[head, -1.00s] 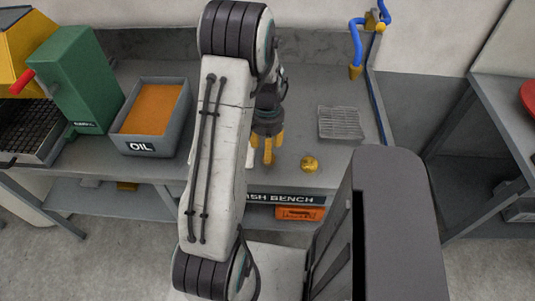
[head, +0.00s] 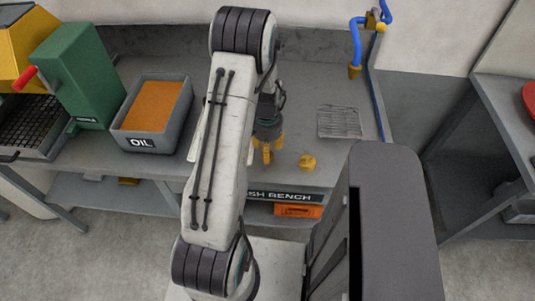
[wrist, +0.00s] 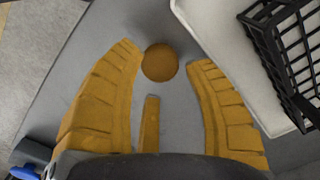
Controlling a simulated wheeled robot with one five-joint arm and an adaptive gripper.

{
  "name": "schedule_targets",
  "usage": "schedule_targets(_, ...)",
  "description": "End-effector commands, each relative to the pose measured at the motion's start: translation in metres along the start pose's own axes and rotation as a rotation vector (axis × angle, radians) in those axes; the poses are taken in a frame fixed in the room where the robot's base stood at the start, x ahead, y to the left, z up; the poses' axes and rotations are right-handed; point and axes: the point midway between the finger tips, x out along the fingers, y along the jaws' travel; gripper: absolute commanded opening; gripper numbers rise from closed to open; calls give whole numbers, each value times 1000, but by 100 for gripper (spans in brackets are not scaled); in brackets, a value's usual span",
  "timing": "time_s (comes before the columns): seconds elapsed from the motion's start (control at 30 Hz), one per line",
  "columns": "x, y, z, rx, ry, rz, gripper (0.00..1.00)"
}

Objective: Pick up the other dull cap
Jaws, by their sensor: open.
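A round, dull brown-gold cap (wrist: 160,62) lies on the grey bench in the wrist view, just beyond and between my fingertips. My gripper (wrist: 166,60) has its yellow fingers spread open, with nothing between them; a third finger shows lower in the middle. In the head view my gripper (head: 266,152) hangs low over the bench near its front edge, partly behind my arm. A brighter gold, rounded piece (head: 307,162) stands on the bench to its right. I cannot tell whether it is the same piece as in the wrist view.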

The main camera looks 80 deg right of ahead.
Motion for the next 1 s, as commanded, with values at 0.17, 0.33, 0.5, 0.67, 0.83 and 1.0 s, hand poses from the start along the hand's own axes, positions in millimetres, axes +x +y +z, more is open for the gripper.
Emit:
schedule_targets(0.17,18,0,0,0,-2,1,47)
schedule_targets(0.33,27,0,-1,0,0,0,47)
schedule_targets(0.5,28,0,-1,0,1,0,47)
schedule_targets(0.67,28,0,-1,0,1,0,46)
schedule_targets(0.83,28,0,-1,0,1,0,31)
schedule_targets(1.0,28,0,-1,0,1,0,16)
